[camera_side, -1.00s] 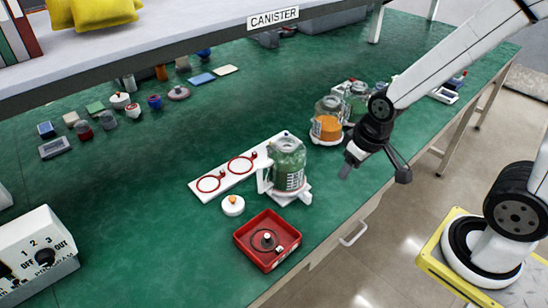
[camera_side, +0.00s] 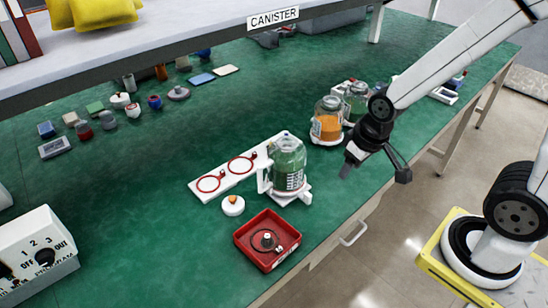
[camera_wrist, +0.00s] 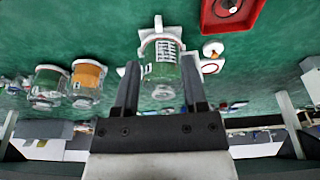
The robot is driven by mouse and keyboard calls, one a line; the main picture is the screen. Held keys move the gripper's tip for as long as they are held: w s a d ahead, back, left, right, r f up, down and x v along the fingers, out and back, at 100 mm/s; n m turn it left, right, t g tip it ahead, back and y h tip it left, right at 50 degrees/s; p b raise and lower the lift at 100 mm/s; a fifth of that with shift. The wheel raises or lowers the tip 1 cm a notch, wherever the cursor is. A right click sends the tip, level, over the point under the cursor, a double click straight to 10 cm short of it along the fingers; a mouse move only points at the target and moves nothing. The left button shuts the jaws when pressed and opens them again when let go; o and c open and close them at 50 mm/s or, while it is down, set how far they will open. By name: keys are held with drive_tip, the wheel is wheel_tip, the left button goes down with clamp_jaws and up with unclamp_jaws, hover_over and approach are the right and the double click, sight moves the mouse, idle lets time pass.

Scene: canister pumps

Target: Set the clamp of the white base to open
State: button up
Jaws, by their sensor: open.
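The white base (camera_side: 304,195) stands on the green table near its front edge and bears a clear jar (camera_side: 289,165) with green contents. A white bracket (camera_side: 263,178) rises at the jar's left side; its clamp is too small to read as open or shut. In the wrist view the jar (camera_wrist: 161,72) lies ahead between my fingers, with the white base (camera_wrist: 158,36) beyond it. My gripper (camera_side: 347,168) is open and empty, right of the jar and apart from it. Its two fingers also show in the wrist view (camera_wrist: 160,88).
A white plate with red rings (camera_side: 226,178) lies left of the base. A white knob-topped lid (camera_side: 233,205) and a red tray (camera_side: 267,240) are in front. An orange-filled jar (camera_side: 327,120) stands behind right. A shelf (camera_side: 200,45) overhangs the back.

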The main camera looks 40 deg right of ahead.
drive_tip(key=shift+w, duration=0.1)
drive_tip(key=c, duration=0.7)
drive_tip(key=shift+w+a+n, duration=0.15)
drive_tip(key=shift+n, duration=0.15)
clamp_jaws()
drive_tip(key=w+a+f+n+g+h, duration=0.1)
drive_tip(key=w+a+f+n, duration=0.3)
drive_tip(key=n, duration=0.4)
drive_tip(key=w+a+f+n+g+h, duration=0.1)
drive_tip(key=w+a+f+n, duration=0.2)
drive_tip(key=w+f+n, duration=0.2)
drive_tip(key=w+n, duration=0.2)
drive_tip(key=n, duration=0.2)
drive_tip(key=shift+w+a+f+g+h, duration=0.25)
drive_tip(key=shift+a+g+h, duration=0.05)
drive_tip(key=shift+a+h, duration=0.1)
